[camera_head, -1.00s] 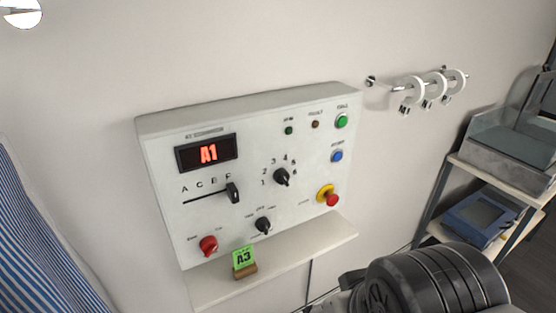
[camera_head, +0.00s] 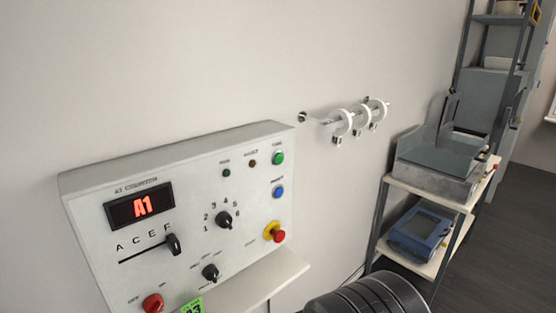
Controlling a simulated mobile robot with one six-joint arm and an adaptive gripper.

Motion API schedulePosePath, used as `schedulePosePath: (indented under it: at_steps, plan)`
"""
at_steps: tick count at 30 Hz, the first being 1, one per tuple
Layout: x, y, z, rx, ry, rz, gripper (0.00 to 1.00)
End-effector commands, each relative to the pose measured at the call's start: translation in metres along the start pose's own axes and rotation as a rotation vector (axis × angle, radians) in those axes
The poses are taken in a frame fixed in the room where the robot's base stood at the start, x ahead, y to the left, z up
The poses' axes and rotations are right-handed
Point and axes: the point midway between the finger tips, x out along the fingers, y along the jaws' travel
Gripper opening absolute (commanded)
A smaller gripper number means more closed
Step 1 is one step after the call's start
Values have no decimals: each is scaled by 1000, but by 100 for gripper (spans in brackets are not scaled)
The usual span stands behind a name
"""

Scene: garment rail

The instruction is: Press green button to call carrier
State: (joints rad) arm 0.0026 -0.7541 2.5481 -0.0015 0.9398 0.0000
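A pale control panel (camera_head: 191,213) hangs on the wall at the lower left. Its green button (camera_head: 278,158) sits at the upper right corner of the panel face, above a blue button (camera_head: 278,192) and a red stop knob on a yellow base (camera_head: 275,232). The display (camera_head: 139,206) reads A1 in red. A slider (camera_head: 173,244) stands at the right end of the A C E F scale. A black rotary knob (camera_head: 224,220) is among the numbers. A dark rounded part of my arm shows at the bottom edge. My gripper's fingers are not visible.
White rings (camera_head: 361,117) hang on a wall rail. A shelf unit (camera_head: 430,190) with a grey tray and a blue device (camera_head: 420,232) stands at right.

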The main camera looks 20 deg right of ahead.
Motion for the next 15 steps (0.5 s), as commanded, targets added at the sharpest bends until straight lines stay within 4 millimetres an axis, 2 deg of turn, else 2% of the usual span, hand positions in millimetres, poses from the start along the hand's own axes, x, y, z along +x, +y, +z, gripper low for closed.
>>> schedulePosePath:
  at_steps: [2, 15]
  plan:
    - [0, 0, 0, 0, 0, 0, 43]
    - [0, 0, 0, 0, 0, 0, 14]
